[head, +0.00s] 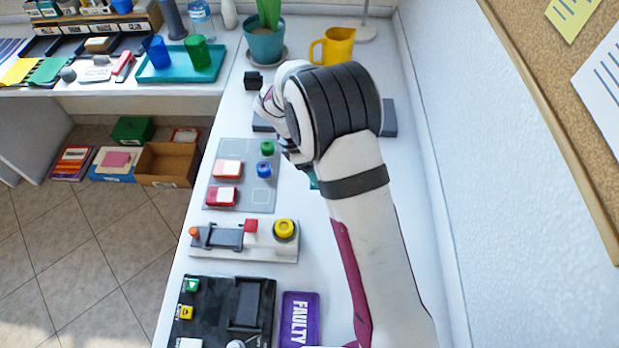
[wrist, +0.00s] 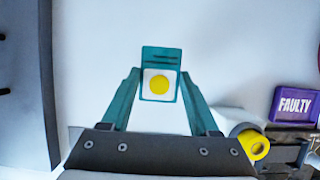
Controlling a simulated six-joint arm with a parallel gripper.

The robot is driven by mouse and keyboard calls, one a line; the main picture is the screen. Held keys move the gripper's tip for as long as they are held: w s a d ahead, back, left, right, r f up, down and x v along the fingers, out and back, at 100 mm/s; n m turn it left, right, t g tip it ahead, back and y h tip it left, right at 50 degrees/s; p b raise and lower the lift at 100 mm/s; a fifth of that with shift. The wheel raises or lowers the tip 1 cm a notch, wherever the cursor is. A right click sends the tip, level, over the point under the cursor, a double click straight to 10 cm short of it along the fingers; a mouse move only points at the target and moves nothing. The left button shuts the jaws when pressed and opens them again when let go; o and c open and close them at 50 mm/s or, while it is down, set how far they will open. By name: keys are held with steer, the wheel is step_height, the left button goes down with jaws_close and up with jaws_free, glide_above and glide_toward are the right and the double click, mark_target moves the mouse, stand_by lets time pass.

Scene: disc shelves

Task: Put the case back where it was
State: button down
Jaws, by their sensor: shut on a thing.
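My gripper (wrist: 161,88) has teal fingers and is shut on a small teal case (wrist: 160,56) with a white front and a yellow disc mark. The case sits between the fingertips, above a plain white surface in the wrist view. In the head view my arm's wrist hides the case and nearly all of the gripper; only a bit of teal (head: 313,179) shows below it. A dark grey unit (head: 389,118), perhaps the shelf, stands partly hidden behind my arm. A dark grey structure (wrist: 22,95) fills the left edge of the wrist view.
A grey board (head: 240,197) with coloured blocks lies left of my arm. Nearer are a fixture with a yellow knob (head: 284,229), a black device (head: 212,318) and a purple FAULTY tray (head: 300,335). A plant pot (head: 264,45) and yellow mug (head: 335,46) stand behind. A wall bounds the right.

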steer(key=s+d+r, duration=0.2)
steer(key=d+r, duration=0.3)
steer(key=d, duration=0.3)
steer(key=w+a+m+g, duration=0.1)
steer(key=m, duration=0.2)
steer(key=w+a+m+g+y, duration=0.1)
steer(key=a+m, duration=0.1)
steer(key=m, duration=0.2)
steer(key=w+a+f+m+g, duration=0.1)
steer(key=m, duration=0.2)
steer(key=shift+w+a+y, duration=0.25)
steer(key=shift+w+y, duration=0.05)
steer(key=w+a+m+g+y, duration=0.1)
steer(key=w+a+m+y, duration=0.25)
steer(key=m, duration=0.65)
steer(key=m+t+y, duration=0.3)
steer(key=m+t, duration=0.4)
steer(key=m, duration=1.8)
glide_above(233, 146)
steer(key=s+d, duration=0.1)
steer(key=shift+h, duration=0.25)
step_height(233, 146, down, 5)
steer(key=shift+s+d+f, duration=0.1)
steer(key=shift+f, duration=2.05)
